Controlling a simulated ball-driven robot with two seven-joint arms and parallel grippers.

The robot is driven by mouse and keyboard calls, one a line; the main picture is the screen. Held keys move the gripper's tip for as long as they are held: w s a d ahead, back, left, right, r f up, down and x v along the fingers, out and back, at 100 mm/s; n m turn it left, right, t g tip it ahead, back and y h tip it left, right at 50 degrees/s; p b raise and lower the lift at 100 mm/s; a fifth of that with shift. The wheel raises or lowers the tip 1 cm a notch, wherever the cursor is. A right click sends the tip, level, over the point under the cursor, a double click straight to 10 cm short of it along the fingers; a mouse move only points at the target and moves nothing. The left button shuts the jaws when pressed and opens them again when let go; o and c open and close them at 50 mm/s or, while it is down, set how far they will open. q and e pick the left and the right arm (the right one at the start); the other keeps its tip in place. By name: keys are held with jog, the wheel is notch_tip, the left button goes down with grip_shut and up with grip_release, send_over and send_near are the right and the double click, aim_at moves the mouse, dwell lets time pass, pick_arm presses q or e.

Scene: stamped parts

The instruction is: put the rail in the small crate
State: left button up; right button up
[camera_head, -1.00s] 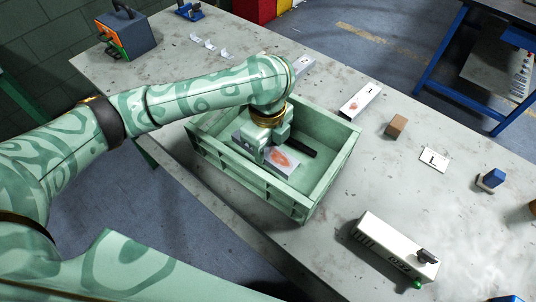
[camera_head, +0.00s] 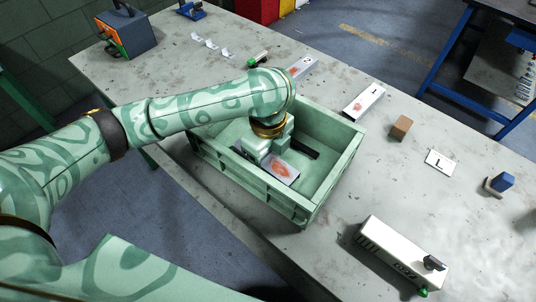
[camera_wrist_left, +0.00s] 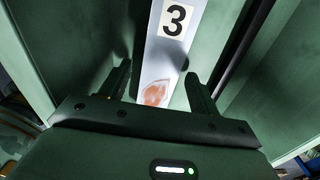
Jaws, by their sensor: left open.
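A pale metal rail (camera_head: 285,172) with an orange-brown rust patch lies inside the green crate (camera_head: 345,160). In the left wrist view the rail (camera_wrist_left: 178,50) carries a black "3" and runs lengthwise between my fingers. My left gripper (camera_head: 264,152) reaches down into the crate, over the rail. In the left wrist view its two fingers (camera_wrist_left: 160,86) stand wide apart, one on each side of the rail, with gaps, so it is open. The gripper hides part of the rail in the head view. My right gripper is not in view.
Two similar pale channels (camera_head: 363,99) (camera_head: 302,67) lie behind the crate. A brown block (camera_head: 401,127), an L-marked plate (camera_head: 440,161) and a blue block (camera_head: 502,182) lie to the right. A white box (camera_head: 400,252) stands front right. A dark strip (camera_head: 304,152) shows inside the crate.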

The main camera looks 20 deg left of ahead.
aim_at(268, 160)
pick_arm(q)
notch_tip(268, 160, up, 12)
jog(key=p, duration=0.6)
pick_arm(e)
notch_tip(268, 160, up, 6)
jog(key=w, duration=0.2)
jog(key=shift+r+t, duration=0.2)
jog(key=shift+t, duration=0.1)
